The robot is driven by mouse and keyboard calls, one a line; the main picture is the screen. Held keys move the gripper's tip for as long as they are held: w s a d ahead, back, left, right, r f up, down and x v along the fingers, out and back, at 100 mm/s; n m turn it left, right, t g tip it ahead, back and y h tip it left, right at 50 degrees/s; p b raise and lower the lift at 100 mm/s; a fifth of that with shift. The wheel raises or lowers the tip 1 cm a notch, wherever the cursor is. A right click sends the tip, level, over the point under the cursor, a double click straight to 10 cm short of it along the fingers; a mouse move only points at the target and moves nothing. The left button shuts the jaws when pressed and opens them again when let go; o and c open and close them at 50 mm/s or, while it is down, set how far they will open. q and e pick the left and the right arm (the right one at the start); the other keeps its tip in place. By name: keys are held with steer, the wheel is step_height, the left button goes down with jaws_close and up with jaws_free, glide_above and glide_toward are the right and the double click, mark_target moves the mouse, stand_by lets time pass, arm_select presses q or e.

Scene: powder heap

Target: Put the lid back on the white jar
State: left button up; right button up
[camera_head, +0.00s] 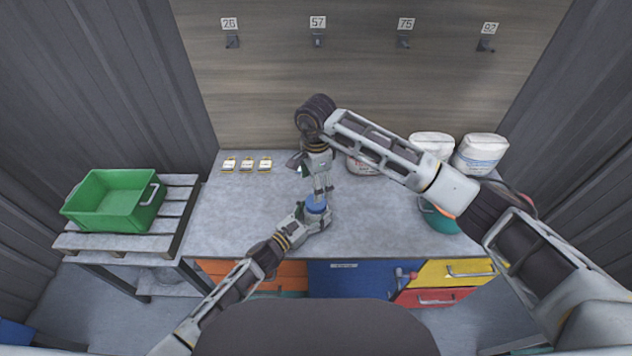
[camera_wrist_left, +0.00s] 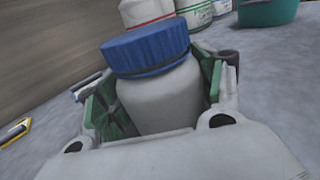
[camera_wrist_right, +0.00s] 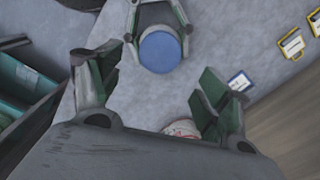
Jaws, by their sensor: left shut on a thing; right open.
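The white jar (camera_wrist_left: 160,100) stands upright between the green-padded fingers of my left gripper (camera_wrist_left: 155,105), which is shut on it. The blue lid (camera_wrist_left: 147,50) sits on top of the jar, over its mouth; I cannot tell how tightly. In the head view the lid (camera_head: 316,203) shows near the front middle of the table, with my left gripper (camera_head: 314,218) around the jar. My right gripper (camera_head: 323,190) points down just above the lid. In the right wrist view its fingers (camera_wrist_right: 150,90) are open and empty, and the lid (camera_wrist_right: 160,51) shows beyond them.
White containers (camera_head: 480,152) stand at the back right, with a teal bowl (camera_head: 440,218) in front. Several small yellow-edged cards (camera_head: 246,164) lie at the back left. A green crate (camera_head: 114,200) sits on a slatted stand at left. The left part of the table (camera_head: 230,215) is clear.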

mark_target(316, 211)
steer(key=shift+f, duration=0.15)
steer(key=shift+f, duration=3.9)
steer(key=c, duration=1.1)
steer(key=shift+m, duration=1.9)
steer(key=m, duration=0.3)
steer(key=shift+m, duration=0.4)
steer(key=m, duration=0.7)
steer(key=o, duration=1.1)
steer(key=shift+o, duration=0.2)
